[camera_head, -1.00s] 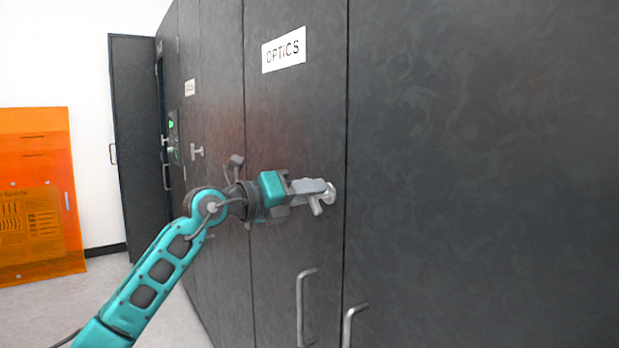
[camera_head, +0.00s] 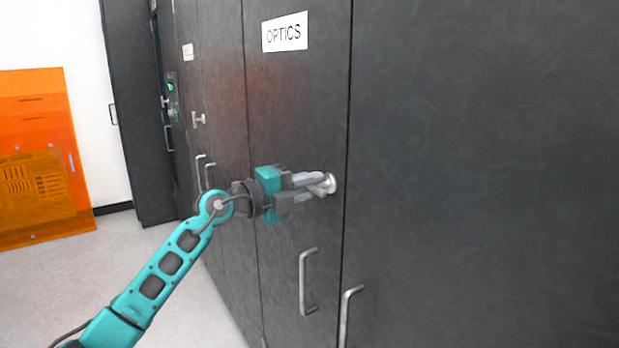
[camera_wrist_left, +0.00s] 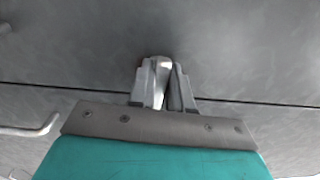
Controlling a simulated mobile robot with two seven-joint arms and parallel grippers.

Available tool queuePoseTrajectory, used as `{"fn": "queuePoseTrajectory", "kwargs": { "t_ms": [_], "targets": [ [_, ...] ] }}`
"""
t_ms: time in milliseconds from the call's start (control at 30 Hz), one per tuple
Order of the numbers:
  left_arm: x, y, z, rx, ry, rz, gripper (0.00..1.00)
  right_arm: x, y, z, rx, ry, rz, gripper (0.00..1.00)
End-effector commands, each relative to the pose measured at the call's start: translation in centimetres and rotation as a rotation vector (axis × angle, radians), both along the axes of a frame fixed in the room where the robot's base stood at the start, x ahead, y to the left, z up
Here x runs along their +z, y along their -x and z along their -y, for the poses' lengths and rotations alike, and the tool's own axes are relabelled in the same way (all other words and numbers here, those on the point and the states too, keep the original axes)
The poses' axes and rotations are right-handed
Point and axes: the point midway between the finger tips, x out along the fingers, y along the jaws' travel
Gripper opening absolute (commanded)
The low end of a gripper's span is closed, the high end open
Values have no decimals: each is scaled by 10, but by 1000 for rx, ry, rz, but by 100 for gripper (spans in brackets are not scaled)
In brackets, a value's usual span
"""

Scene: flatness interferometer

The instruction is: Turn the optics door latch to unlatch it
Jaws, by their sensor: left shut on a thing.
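The optics door (camera_head: 290,120) is a dark grey panel with a white OPTICS label (camera_head: 285,33) near its top. Its latch (camera_head: 331,183) is a small silver knob with a handle, near the door's right edge. My left gripper (camera_head: 318,186) is at the latch, with its fingers shut on the latch handle, most of which they hide. In the left wrist view, the gripper's fingers (camera_wrist_left: 166,85) close around the pale metal latch (camera_wrist_left: 160,64). The door looks closed. My right gripper is not in view.
Below the latch is a silver pull handle (camera_head: 306,282), with another handle (camera_head: 348,312) on the panel to the right. Further left are another latch (camera_head: 198,119) and an open dark door (camera_head: 140,110). An orange translucent panel (camera_head: 45,150) stands by the white wall. The floor at left is clear.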

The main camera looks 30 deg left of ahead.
Motion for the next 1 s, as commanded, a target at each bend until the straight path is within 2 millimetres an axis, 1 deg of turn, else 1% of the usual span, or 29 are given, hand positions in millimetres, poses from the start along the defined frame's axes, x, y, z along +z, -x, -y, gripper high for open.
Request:
{"fn": "queuePoseTrajectory", "kwargs": {
  "t_ms": [200,633,667,700,833,867,1000],
  "targets": [
    [0,0,0,0,38,-16,0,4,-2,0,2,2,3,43],
    [0,0,0,0,43,-18,0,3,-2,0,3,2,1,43],
    [0,0,0,0,43,-18,22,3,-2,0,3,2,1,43],
    [0,0,0,0,43,-18,25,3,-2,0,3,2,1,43],
    [0,0,0,0,43,-18,38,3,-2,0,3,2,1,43],
    [0,0,0,0,43,-18,39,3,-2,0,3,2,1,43],
    [0,0,0,0,43,-18,39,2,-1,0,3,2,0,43]
  ]
}}
